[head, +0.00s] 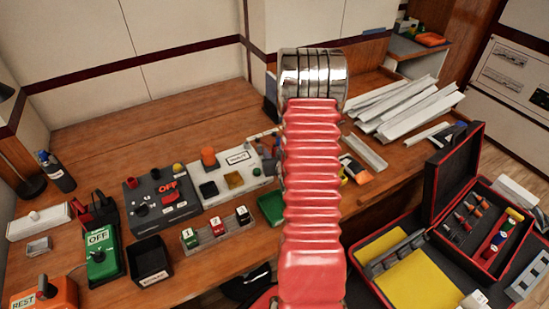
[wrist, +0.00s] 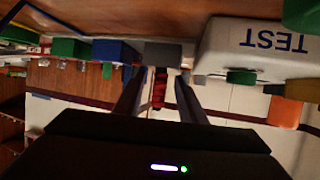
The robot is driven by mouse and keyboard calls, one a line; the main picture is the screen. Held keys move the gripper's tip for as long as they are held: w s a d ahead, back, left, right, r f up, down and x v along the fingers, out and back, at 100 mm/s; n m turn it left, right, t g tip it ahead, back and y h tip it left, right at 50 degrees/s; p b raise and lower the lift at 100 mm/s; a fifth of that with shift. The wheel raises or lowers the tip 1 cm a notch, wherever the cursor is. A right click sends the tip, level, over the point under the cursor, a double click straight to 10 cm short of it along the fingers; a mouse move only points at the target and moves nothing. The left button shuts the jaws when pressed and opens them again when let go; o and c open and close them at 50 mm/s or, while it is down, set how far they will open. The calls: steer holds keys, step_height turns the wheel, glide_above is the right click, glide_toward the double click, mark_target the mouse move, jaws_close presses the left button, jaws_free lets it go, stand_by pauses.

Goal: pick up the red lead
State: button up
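In the wrist view, which shows the scene upside down, a small red ribbed thing (wrist: 160,88) appears between the two dark fingers of my gripper (wrist: 159,77). It looks like the red lead, but I cannot be sure. It adjoins a grey block (wrist: 170,53) in the picture. Gaps show between it and both fingers, so my gripper is open. How far it lies beyond the fingertips is unclear. In the head view my red ribbed arm hides my gripper and what is in front of it.
The wooden bench (head: 110,118) holds a green OFF box (head: 101,256), a dark OFF panel (head: 160,197), a black bin (head: 150,260) and white strips (head: 405,103). An open red-edged case (head: 452,180) stands right. A white TEST box (wrist: 260,48) is near my gripper. The bench's back left is clear.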

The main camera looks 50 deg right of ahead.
jaws_close()
stand_by(0.5)
steer(key=shift+r, duration=5)
